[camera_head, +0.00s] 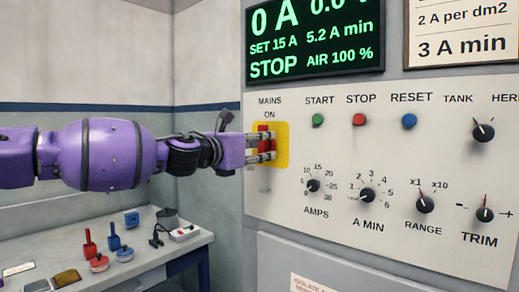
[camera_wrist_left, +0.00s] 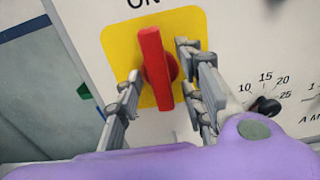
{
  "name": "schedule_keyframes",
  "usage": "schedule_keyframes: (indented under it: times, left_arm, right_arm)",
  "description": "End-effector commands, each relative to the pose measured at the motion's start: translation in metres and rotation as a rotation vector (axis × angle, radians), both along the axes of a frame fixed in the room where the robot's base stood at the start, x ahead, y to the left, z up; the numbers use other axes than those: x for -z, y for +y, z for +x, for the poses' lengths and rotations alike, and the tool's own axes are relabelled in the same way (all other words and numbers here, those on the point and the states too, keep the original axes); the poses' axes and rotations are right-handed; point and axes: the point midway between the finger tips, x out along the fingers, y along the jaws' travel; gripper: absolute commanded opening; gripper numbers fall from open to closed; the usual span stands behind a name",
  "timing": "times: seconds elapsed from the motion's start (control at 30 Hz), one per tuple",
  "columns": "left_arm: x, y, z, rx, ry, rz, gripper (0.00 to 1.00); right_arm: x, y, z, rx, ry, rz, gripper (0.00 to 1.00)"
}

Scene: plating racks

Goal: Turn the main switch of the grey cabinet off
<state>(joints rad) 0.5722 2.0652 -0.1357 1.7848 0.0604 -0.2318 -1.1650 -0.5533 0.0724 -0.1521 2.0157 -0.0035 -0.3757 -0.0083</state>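The main switch is a red handle (camera_head: 263,129) on a yellow plate (camera_head: 285,146), under the words MAINS and ON on the grey cabinet (camera_head: 225,200). In the left wrist view the red handle (camera_wrist_left: 153,65) stands nearly upright, its top toward ON, on the yellow plate (camera_wrist_left: 118,42). My left gripper (camera_head: 268,145) is at the switch, with its fingers in front of the plate. In the left wrist view its fingers (camera_wrist_left: 160,82) are apart, one on each side of the handle, with gaps visible. The lettering below the switch is mostly hidden. My right gripper is not in view.
The panel carries a green START button (camera_head: 318,120), a red STOP button (camera_head: 359,120), a blue RESET button (camera_head: 409,121) and several black knobs. The display (camera_head: 313,38) reads 0 A and STOP. A bench (camera_head: 150,264) with small items stands at lower left.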

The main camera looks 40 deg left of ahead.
Motion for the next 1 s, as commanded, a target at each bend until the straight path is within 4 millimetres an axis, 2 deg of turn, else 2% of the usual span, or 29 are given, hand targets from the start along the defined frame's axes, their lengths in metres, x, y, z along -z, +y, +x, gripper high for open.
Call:
schedule_keyframes:
  times: [0.07,0.3,0.33,0.67,1.0]
  left_arm:
    - [-0.0001,0.0002,-0.0001,0.0,0.0,0.0,0.33]
    - [0.0004,0.0003,-0.0001,0.0,0.001,-0.001,0.02]
    - [0.0005,0.0003,-0.0001,0.0,0.001,-0.001,0.0]
    - [0.0008,0.0002,-0.0001,0.0,0.003,-0.031,0.0]
    - [0.0011,0.0003,-0.0002,0.0,0.021,-0.236,0.0]
  right_arm:
    - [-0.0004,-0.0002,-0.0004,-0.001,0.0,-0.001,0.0]
    - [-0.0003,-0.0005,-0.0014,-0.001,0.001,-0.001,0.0]
    - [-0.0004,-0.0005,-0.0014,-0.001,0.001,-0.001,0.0]
    - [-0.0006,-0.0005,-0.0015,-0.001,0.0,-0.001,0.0]
    - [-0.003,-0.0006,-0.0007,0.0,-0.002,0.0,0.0]
